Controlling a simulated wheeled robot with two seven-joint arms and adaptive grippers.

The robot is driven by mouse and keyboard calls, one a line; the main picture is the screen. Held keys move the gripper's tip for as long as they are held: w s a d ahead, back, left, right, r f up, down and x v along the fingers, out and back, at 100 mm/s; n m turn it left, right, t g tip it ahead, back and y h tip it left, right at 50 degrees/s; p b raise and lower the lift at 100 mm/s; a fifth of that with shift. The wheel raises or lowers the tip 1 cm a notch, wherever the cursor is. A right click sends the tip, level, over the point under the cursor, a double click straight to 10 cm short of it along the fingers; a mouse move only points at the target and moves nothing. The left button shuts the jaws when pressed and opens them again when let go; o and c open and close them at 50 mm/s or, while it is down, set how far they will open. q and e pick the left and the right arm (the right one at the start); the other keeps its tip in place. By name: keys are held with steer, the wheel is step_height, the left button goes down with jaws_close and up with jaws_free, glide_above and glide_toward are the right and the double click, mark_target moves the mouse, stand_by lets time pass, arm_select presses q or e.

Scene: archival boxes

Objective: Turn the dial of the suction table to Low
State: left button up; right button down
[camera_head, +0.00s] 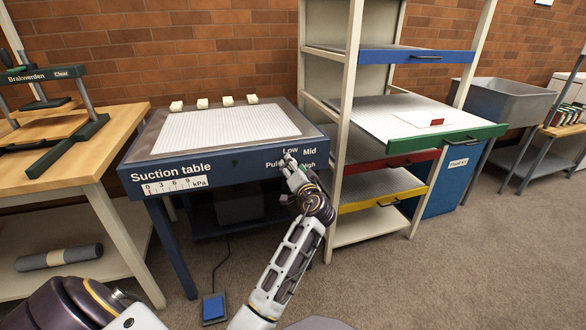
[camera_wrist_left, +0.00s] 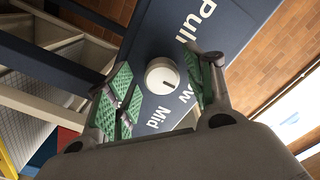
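The suction table (camera_head: 220,165) is dark blue with a white perforated top. Its dial (camera_wrist_left: 161,76) is a round white knob with a dark mark. In the left wrist view the mark points to the lower right, roughly toward the partly covered Low label (camera_wrist_left: 184,97). The Mid label (camera_wrist_left: 154,142) is below the dial. My left gripper (camera_wrist_left: 158,88) is open, its green-padded fingers on either side of the dial, with visible gaps. In the head view my left gripper (camera_head: 289,163) is at the front panel's right end and hides the dial. My right gripper is out of view.
The table's kPa gauge (camera_head: 176,185) has a red line near 0. Several white blocks (camera_head: 202,103) lie along its back edge. A shelf rack (camera_head: 350,95) with coloured drawers stands close on the right. A blue pedal (camera_head: 214,308) is on the floor. A wooden bench (camera_head: 60,150) stands left.

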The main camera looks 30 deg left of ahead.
arm_select(q)
steer(key=shift+r, duration=0.15)
step_height(320, 180, up, 9)
steer(key=shift+s+r, duration=0.15)
steer(key=shift+r, duration=0.35)
stand_by(0.4)
steer(key=shift+f, duration=0.1)
stand_by(0.5)
